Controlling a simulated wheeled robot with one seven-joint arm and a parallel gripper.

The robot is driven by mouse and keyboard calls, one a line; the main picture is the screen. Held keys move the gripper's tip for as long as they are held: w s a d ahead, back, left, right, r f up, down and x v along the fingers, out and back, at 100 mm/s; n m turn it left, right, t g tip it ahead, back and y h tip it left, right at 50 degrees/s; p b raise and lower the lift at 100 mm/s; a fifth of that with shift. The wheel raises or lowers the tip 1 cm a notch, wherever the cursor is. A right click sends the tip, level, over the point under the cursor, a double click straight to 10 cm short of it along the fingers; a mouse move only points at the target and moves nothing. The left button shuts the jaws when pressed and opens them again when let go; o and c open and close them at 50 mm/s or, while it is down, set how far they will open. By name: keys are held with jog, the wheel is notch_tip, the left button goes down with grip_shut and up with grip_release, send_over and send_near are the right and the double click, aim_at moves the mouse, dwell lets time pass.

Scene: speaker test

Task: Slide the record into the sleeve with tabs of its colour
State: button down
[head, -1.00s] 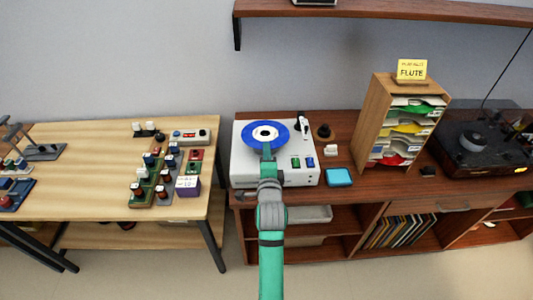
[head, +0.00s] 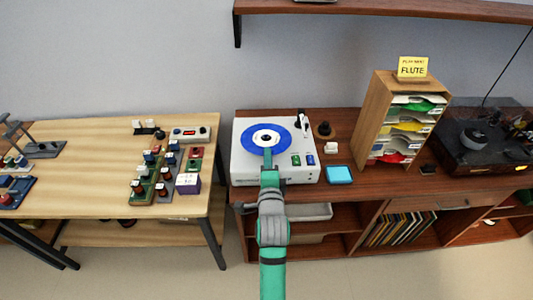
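The record (head: 250,138) is a blue disc with a white label and a dark centre. It shows over the white record player (head: 245,174); I cannot tell its height above the deck. My gripper (head: 268,151) is at the record's near edge and appears shut on it, since the two move together; its fingertips are too small to see clearly. The sleeves are in the wooden rack (head: 372,110) at the right. Green (head: 421,107), yellow (head: 408,127) and red (head: 392,158) colours show in its slots.
A yellow card reading FLUTE (head: 412,68) stands on the rack. A light-blue square (head: 339,175) and a small white item (head: 331,148) lie between player and rack. A dark turntable (head: 480,140) stands right of the rack. A shelf (head: 380,10) hangs above.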

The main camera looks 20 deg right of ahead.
jog(key=v, duration=0.2)
jog(key=r+v, duration=0.1)
jog(key=v, duration=0.1)
jog(key=shift+s, duration=0.35)
jog(key=shift+w, duration=0.1)
